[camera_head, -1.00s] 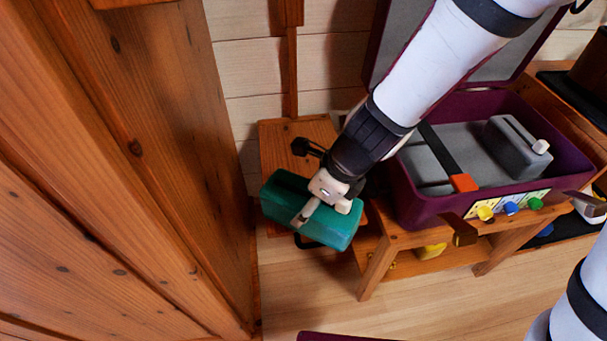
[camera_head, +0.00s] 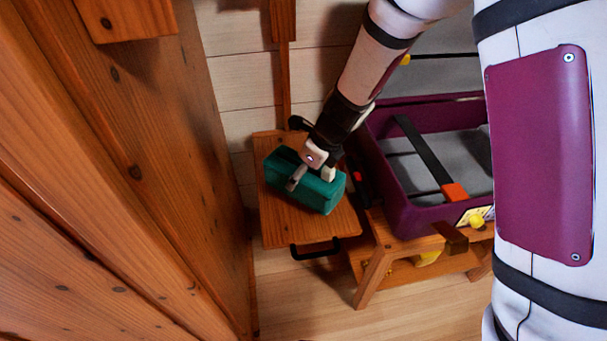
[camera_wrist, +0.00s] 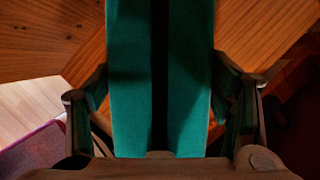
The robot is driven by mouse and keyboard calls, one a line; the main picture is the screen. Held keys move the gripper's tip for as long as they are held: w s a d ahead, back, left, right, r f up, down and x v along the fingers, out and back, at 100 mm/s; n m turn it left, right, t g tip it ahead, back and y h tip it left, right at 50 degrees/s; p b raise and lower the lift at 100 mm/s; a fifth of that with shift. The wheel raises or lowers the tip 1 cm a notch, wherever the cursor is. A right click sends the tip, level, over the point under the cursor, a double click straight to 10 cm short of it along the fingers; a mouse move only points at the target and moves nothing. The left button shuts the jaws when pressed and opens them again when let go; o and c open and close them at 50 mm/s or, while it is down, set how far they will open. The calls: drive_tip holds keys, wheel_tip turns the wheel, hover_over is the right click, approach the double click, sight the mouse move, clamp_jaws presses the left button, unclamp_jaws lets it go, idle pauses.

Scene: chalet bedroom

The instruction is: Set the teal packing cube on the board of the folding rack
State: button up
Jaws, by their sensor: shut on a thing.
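The teal packing cube (camera_head: 318,194) is a green-teal block in my gripper (camera_head: 312,177). In the wrist view the cube (camera_wrist: 185,90) fills the middle, with a dark band along it, and the fingers of my gripper (camera_wrist: 160,115) stand on both sides of it. The board of the folding rack (camera_head: 285,223) is a wooden panel with a black handle at its front edge. The cube is over the board in the head view; I cannot tell whether it touches the board. The cube's far side is partly hidden by my gripper.
Right of the board stands a wooden bench (camera_head: 372,275) with an open purple suitcase (camera_head: 412,219) on it, holding grey items and a black strap. A large wooden post or panel (camera_head: 130,180) fills the left. Floor (camera_head: 300,310) shows in front.

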drive_tip(key=shift+w+a+f, duration=0.1)
drive_tip(key=shift+w+a, duration=0.05)
drive_tip(key=shift+w, duration=0.55)
wheel_tip(320, 180, down, 4)
drive_tip(key=b, duration=0.2)
drive_tip(key=shift+b, duration=0.4)
drive_tip(key=shift+r, duration=0.25)
drive_tip(key=shift+f, duration=0.1)
drive_tip(key=o, duration=1.3)
drive_tip(key=p+v, duration=0.6)
drive_tip(key=v, duration=0.6)
